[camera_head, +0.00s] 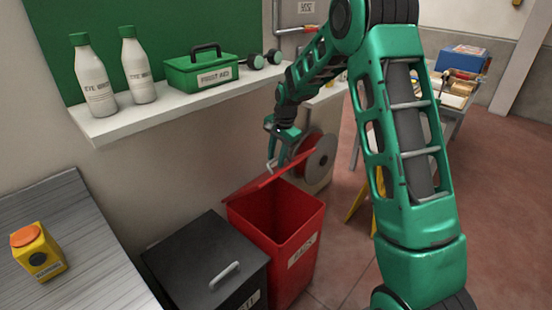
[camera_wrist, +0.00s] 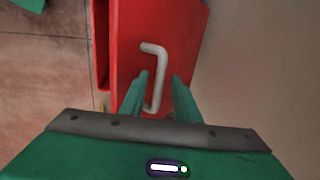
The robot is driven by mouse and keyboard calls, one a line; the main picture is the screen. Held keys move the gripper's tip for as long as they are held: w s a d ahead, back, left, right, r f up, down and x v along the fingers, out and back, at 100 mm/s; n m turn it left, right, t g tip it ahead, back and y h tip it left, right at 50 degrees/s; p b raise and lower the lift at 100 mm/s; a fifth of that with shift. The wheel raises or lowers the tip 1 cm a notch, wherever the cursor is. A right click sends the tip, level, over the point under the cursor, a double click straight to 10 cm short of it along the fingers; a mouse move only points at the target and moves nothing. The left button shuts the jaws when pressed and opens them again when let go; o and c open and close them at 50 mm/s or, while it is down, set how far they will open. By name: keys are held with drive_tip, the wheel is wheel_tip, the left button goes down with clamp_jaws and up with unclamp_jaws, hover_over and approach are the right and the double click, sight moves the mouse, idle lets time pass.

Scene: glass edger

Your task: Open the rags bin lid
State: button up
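The red rags bin (camera_head: 307,237) stands on the floor in the centre of the head view, with "RAGS" on its front label. Its red lid (camera_head: 277,175) is raised at a slant, and part of the bin's inside shows. In the wrist view the lid (camera_wrist: 186,30) shows with its pale bent handle (camera_wrist: 161,65). My gripper (camera_wrist: 158,82) is at the handle, its two fingers apart on either side of it with small gaps visible. In the head view my gripper (camera_head: 278,148) is just above the lid, the handle's end beside it.
A black bin (camera_head: 190,262) with its lid shut stands left of the red bin. Above is a white shelf (camera_head: 180,103) with bottles and a green first aid box (camera_head: 203,72). A grinding wheel (camera_head: 321,158) is close behind the lid.

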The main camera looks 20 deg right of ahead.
wheel_tip(320, 180, up, 10)
drive_tip(key=s, duration=0.1)
drive_tip(key=shift+s+d+r, duration=0.2)
drive_tip(key=shift+s+d, duration=0.15)
drive_tip(key=shift+d, duration=0.1)
